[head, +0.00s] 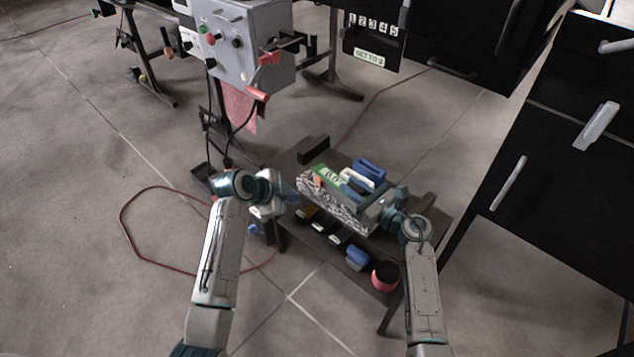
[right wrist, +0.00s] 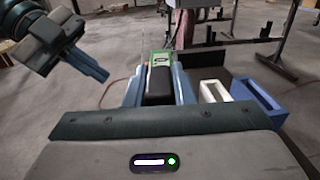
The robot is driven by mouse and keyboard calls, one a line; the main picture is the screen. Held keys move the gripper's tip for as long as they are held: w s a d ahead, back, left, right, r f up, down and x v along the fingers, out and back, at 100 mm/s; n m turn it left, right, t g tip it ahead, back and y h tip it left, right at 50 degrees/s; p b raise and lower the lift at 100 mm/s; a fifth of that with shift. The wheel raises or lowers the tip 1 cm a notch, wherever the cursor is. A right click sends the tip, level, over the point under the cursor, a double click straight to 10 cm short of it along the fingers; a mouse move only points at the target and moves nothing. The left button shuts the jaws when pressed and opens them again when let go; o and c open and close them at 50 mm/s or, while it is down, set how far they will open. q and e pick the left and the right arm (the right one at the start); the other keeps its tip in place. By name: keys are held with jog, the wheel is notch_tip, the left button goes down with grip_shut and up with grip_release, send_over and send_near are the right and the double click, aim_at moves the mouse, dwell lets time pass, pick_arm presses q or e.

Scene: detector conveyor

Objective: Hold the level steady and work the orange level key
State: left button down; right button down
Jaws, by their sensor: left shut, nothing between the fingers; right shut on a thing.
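The level shows a green face with a pale display (head: 329,175) in the head view. Its orange key (head: 318,181) is a small patch near the left end of that face. In the right wrist view the level's green end (right wrist: 161,58) and dark body (right wrist: 160,83) lie between the blue fingers of my right gripper (right wrist: 160,92), which is shut on it. The right gripper (head: 372,207) also shows at the right in the head view. My left gripper (head: 290,195) is shut and empty, just left of the level; its blue fingers (right wrist: 88,66) show at upper left in the right wrist view.
A white tray (right wrist: 215,91) and a blue tray (right wrist: 258,102) stand beside the level. A speckled black-and-white strip (head: 335,206) runs along the front. A pink-red cup (head: 385,276) and a blue item (head: 357,258) sit nearer me. A grey control box (head: 235,45) stands behind.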

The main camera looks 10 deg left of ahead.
jog(key=shift+f, duration=0.15)
jog(key=c, duration=1.2)
grip_release()
jog(key=shift+o, duration=0.2)
